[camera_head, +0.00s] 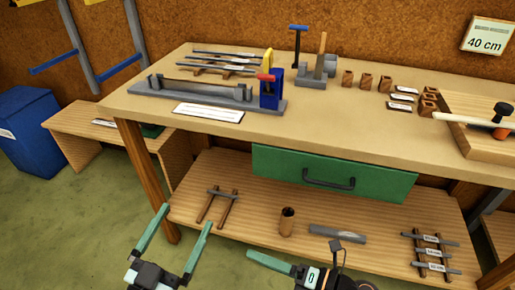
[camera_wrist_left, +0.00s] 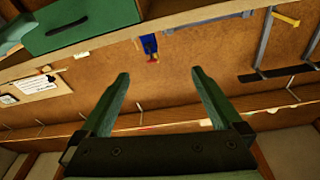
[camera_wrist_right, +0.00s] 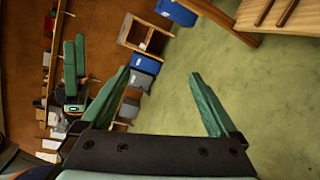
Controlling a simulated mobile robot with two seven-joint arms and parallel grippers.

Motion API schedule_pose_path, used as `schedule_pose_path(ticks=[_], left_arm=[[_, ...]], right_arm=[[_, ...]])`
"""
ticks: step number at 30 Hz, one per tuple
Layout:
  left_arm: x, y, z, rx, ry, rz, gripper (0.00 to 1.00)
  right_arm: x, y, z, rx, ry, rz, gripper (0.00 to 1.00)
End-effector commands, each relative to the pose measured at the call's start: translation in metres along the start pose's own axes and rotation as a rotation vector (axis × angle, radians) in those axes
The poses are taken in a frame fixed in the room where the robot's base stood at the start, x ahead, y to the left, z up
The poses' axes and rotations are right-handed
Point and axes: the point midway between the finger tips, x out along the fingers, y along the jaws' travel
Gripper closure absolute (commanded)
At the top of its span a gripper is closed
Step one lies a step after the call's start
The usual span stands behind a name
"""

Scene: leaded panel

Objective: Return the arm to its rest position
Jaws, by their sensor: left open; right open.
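My left gripper (camera_head: 186,217) is at the bottom left of the head view, in front of the bench, its two green fingers spread and empty. In the left wrist view its fingers (camera_wrist_left: 160,73) are apart with nothing between them. My right gripper (camera_head: 270,263) is at the bottom middle, pointing left, with one green finger clearly showing. In the right wrist view its fingers (camera_wrist_right: 158,73) are apart and empty. Both grippers appear clear of the workbench (camera_head: 330,127) and its lower shelf (camera_head: 260,200).
The bench carries a grey fixture with a blue clamp (camera_head: 270,92), small wooden blocks and a wooden board (camera_head: 480,140). A green drawer (camera_head: 330,172) hangs below the top. The shelf holds a brown cup (camera_head: 287,221) and racks.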

Motion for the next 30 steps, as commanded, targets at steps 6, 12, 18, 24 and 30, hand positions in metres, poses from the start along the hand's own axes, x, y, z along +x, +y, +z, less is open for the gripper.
schedule_pose_path(ticks=[6, 12, 18, 24, 30], left_arm=[[-0.014, -0.005, 0.023, -0.082, -0.333, -0.023, 0.00], [-0.052, 0.000, 0.049, -0.159, -0.628, -0.035, 0.00], [-0.094, 0.011, 0.065, -0.220, -0.846, -0.040, 0.00], [-0.106, 0.015, 0.070, -0.235, -0.899, -0.040, 0.00], [-0.106, 0.015, 0.070, -0.235, -0.899, -0.040, 0.00]], right_arm=[[-0.049, 0.058, 0.070, 0.740, -0.467, 0.091, 0.05], [-0.117, 0.040, 0.072, 1.432, -0.862, 0.086, 0.05], [-0.166, 0.024, 0.022, 1.958, -1.128, 0.043, 0.05], [-0.176, 0.022, 0.004, 2.090, -1.187, 0.029, 0.05], [-0.176, 0.022, 0.004, 2.090, -1.187, 0.029, 0.05]])
